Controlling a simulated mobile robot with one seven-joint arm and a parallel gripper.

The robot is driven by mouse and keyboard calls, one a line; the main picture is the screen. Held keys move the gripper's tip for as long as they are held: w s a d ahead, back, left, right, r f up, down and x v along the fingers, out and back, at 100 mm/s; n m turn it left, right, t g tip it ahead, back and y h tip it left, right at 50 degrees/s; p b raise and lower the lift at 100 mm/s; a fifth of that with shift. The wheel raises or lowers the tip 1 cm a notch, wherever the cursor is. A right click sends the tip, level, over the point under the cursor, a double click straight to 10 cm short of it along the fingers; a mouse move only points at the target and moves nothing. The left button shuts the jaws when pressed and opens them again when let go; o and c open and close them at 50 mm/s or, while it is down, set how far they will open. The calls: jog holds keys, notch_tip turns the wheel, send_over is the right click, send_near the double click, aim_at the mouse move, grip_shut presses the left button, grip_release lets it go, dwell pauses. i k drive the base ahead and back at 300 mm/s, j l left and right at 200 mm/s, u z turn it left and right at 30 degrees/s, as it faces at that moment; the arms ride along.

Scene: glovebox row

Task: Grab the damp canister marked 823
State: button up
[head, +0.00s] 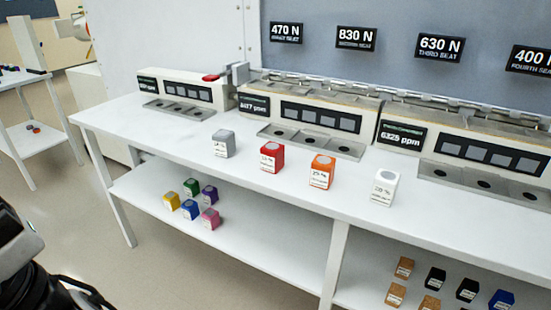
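Several small labelled block-shaped canisters stand in a row on the white bench top: a grey one (223,144), a red one (272,157), an orange one (321,171) and a white one (382,187). Their labels are too small to read fully; I cannot make out 823 on any, nor tell which is damp. On the lower shelf at left stand a green (191,187), a purple (209,195), a yellow (171,201), a blue (190,209) and a pink canister (210,218). Dark parts of my arm show at the lower left; no gripper fingers are visible.
Units with ppm displays (403,136) and slotted trays (312,141) line the back of the white bench (140,134). Wall signs include 830 N (356,38). Tan (404,267) and black blocks (435,278) sit on the lower right shelf. Floor at left is clear before a side table (22,91).

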aim_at(272, 153)
jog(key=i+j+z, duration=0.75)
jog(key=j, duration=0.15)
